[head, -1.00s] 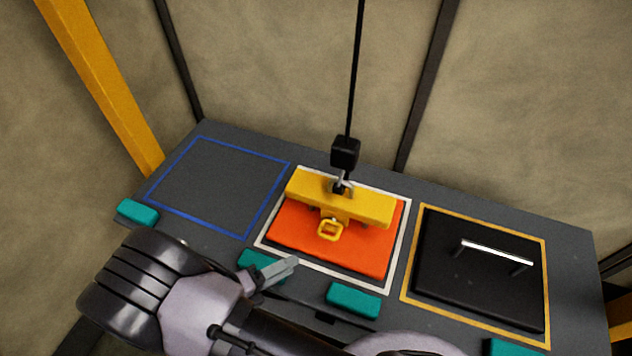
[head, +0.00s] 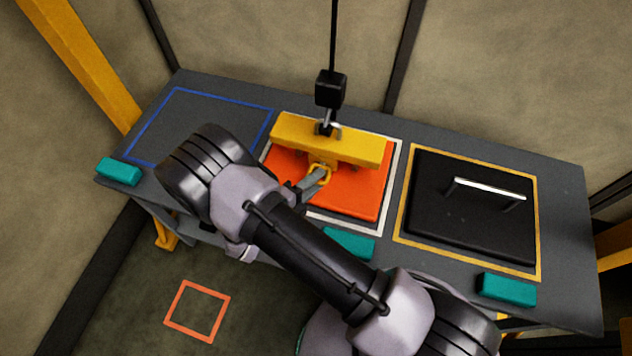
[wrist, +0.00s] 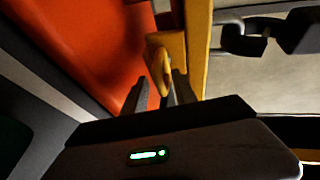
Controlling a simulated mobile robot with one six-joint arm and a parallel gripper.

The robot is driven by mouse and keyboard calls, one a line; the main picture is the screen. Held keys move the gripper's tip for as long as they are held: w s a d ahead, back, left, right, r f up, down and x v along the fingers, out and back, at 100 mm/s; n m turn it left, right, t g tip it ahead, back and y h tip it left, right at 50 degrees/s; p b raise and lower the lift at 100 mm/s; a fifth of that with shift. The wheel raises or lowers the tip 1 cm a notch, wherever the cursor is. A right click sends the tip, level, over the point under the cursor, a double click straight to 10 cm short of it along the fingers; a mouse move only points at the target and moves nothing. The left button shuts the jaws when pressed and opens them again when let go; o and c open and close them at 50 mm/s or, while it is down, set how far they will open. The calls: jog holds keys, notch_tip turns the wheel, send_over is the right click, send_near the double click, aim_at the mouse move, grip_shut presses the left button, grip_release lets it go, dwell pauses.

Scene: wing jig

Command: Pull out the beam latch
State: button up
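The yellow beam (head: 330,143) lies across the orange panel (head: 365,195) and hangs from a hook. Its latch is a yellow pull ring (head: 321,171) at the front middle of the beam. The ring also shows in the wrist view (wrist: 161,66), end-on. My gripper (head: 318,179) is at the ring, its fingertips partly covering it in the head view. In the wrist view my gripper (wrist: 159,88) has its two grey fingers apart, with the ring's near end between them. A gap shows beside the left finger; contact on the right cannot be told.
A black hoist block (head: 330,90) hangs on a cable above the beam. A black panel (head: 475,225) with a raised handle (head: 489,188) lies at the right. Teal blocks (head: 507,289) line the bench's front edge. The blue-outlined area (head: 205,125) looks empty.

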jog(key=shift+w+d, duration=0.15)
jog(key=shift+c, duration=0.4)
grip_shut()
jog(key=shift+s+f, duration=0.2)
dwell(0.8)
